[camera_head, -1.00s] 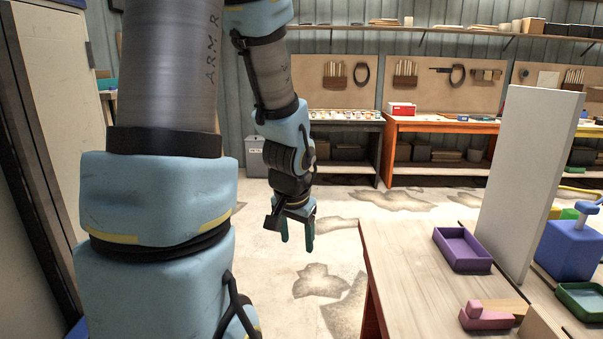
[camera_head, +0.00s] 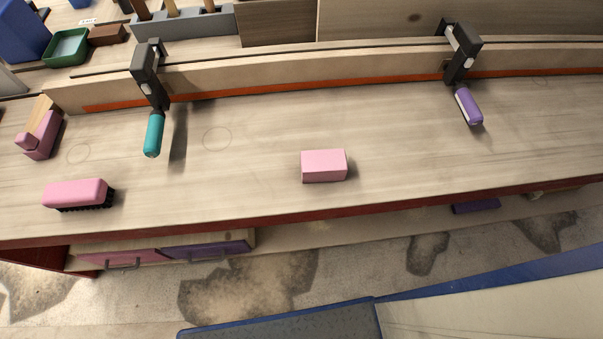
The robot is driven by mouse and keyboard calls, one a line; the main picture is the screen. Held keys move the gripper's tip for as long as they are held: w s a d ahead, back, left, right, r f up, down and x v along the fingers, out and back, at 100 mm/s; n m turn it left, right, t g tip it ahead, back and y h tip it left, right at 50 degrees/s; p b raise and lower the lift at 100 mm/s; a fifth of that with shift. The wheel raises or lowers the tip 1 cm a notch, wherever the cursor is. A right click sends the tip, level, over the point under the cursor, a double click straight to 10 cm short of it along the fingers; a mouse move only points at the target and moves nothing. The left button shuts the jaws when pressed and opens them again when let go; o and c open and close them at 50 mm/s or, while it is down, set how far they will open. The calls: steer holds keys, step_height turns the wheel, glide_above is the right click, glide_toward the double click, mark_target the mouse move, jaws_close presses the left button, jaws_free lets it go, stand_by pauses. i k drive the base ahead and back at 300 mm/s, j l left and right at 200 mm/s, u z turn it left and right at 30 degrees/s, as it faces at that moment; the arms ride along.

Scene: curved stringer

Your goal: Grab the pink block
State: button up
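The pink block (camera_head: 323,166) is a plain rectangular block lying on the wooden workbench top (camera_head: 250,180), right of the middle of the picture. Nothing touches it, and its top and front side are in plain sight. A pink brush (camera_head: 75,193) with dark bristles lies far to its left. My gripper is not in the current view.
A teal-handled clamp (camera_head: 153,135) and a purple-handled clamp (camera_head: 468,105) grip a curved wooden strip (camera_head: 300,75) behind the block. A pink and wood tool (camera_head: 40,135) sits at the left. The bench around the block is clear. A grey-blue surface (camera_head: 280,322) lies below.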

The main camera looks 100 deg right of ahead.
mark_target(320, 165)
steer(key=j+z, duration=0.15)
steer(key=z, duration=0.2)
steer(key=j+z, duration=0.15)
steer(key=z, duration=0.2)
steer(key=j+z, duration=0.15)
steer(key=z, duration=1.45)
steer(key=i+j, duration=0.05)
